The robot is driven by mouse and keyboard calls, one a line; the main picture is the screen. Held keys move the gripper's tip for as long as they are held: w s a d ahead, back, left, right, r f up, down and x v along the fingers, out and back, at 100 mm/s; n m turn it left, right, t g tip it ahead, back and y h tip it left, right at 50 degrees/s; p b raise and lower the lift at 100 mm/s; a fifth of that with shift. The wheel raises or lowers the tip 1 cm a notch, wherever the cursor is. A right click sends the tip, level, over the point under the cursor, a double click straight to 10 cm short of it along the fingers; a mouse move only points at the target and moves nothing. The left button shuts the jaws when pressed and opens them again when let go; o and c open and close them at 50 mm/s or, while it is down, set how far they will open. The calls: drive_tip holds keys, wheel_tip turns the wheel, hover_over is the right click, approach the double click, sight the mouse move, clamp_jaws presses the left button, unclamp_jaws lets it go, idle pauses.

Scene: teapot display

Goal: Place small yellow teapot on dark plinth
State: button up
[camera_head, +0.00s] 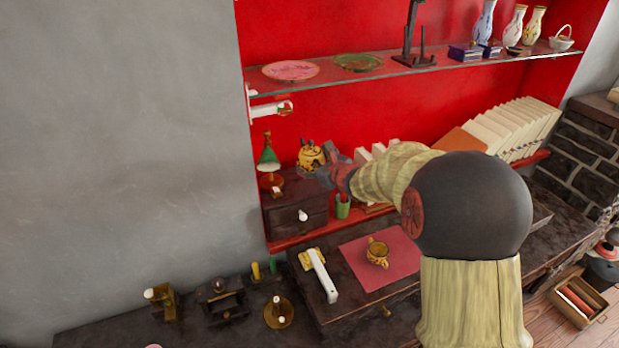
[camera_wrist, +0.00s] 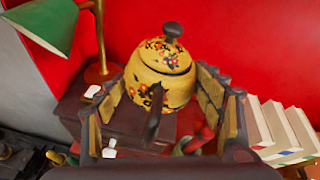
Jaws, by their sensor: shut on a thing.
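The small yellow teapot (camera_head: 310,158) has a dark lid knob and a floral pattern. In the wrist view the teapot (camera_wrist: 161,82) is upright between the two fingers of my gripper (camera_wrist: 165,105), its dark spout or handle pointing toward the camera. My gripper (camera_head: 328,170) is shut on it. The teapot is over or on the dark box (camera_head: 297,208) with a white knob, which looks like the dark plinth; the box top also shows in the wrist view (camera_wrist: 76,103). The teapot's underside is hidden, so I cannot tell whether it touches the box.
A green-shaded lamp (camera_head: 268,155) stands close left of the teapot. Books (camera_wrist: 280,130) and a green cup (camera_head: 342,206) are to the right. A glass shelf (camera_head: 420,64) with plates and vases runs above.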

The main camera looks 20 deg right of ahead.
drive_tip(key=w+f, duration=0.2)
drive_tip(key=w+f+b, duration=0.1)
drive_tip(key=w+f, duration=0.1)
drive_tip(key=f, duration=0.1)
drive_tip(key=shift+w+d+f, duration=0.15)
drive_tip(key=shift+d+f, duration=0.05)
drive_tip(key=shift+f, duration=0.05)
drive_tip(key=shift+f+b, duration=0.35)
drive_tip(key=shift+f, duration=1.15)
drive_tip(key=shift+f, duration=0.1)
drive_tip(key=o, duration=1.3)
drive_tip(key=shift+o, duration=0.4)
